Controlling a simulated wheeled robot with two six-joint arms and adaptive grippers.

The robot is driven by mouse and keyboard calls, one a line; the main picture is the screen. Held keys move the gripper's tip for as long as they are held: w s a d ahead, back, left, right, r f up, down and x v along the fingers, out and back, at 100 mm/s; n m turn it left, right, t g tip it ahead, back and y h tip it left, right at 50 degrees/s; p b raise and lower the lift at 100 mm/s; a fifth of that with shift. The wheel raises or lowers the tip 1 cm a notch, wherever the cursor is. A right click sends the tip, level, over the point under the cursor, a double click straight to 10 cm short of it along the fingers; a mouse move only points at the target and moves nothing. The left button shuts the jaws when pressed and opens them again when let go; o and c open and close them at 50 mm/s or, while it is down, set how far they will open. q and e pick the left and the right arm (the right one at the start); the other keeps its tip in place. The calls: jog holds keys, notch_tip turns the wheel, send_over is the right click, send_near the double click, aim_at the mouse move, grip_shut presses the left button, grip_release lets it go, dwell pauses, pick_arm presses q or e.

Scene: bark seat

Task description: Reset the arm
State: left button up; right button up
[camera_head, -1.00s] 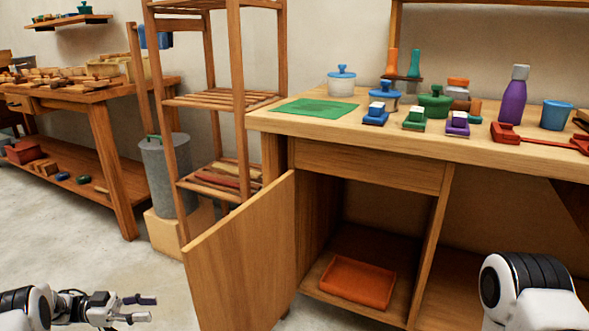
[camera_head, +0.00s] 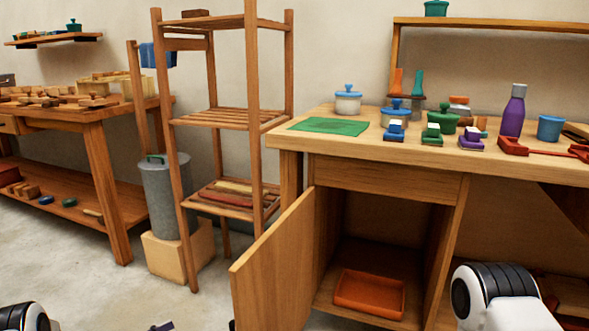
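My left arm shows only as a small part at the bottom left corner, and its gripper is almost wholly below the picture; a dark tip (camera_head: 162,327) shows at the bottom edge. My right arm shows as a white and black link at the bottom right, in front of the workbench (camera_head: 390,184). The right gripper is out of the picture. The cabinet door (camera_head: 274,272) under the workbench stands open. An orange tray (camera_head: 369,293) lies inside the cabinet.
A wooden shelf rack (camera_head: 214,118) stands left of the workbench, beside a grey bin (camera_head: 166,198) on a block. Another table (camera_head: 85,112) is at the far left. Jars, a green mat (camera_head: 330,126) and a purple bottle (camera_head: 512,111) are on the workbench. Floor is clear at lower left.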

pick_arm(q)
jog(key=s+d+f+n+g+y, duration=0.2)
jog(key=s+d+f+n+y, duration=0.7)
jog(key=f, duration=0.4)
jog(key=s+g+y, duration=0.6)
jog(key=s+g, duration=0.4)
jog(key=s, duration=1.9)
notch_tip(320, 180, up, 34)
jog(key=p, duration=3.4)
jog(key=shift+w+a, duration=0.2)
jog(key=shift+a, duration=0.15)
